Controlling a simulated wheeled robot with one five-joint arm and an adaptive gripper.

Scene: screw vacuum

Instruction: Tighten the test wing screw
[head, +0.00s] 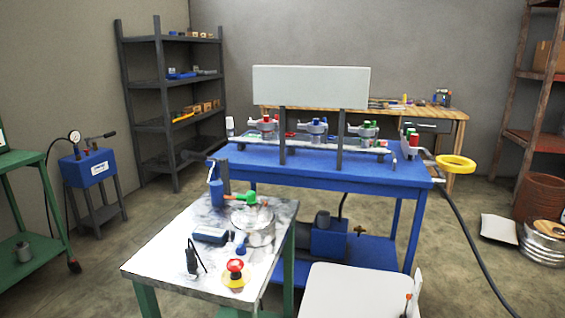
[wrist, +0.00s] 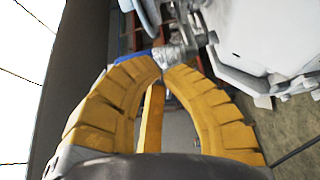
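My gripper (wrist: 162,68) shows in the wrist view with two ribbed yellow fingers that bend inward until their tips nearly meet. A silver piece (wrist: 174,58) with a blue part lies right at the tips; I cannot tell whether it is gripped or just behind them. I cannot make out my gripper in the head view. I cannot tell for sure which piece is the test wing screw. A small blue knobbed piece (head: 241,246) lies on the steel-topped table (head: 155,262). Red (head: 268,118), blue (head: 318,121) and green (head: 370,124) topped fixtures stand on the blue table.
The blue table (head: 265,168) carries a grey panel (head: 311,86) on posts. A yellow ring (head: 456,161) sticks out at its right end. A red mushroom button (head: 235,266) and a dark blue device (head: 211,234) lie on the steel top. A black hose (head: 472,240) crosses the floor.

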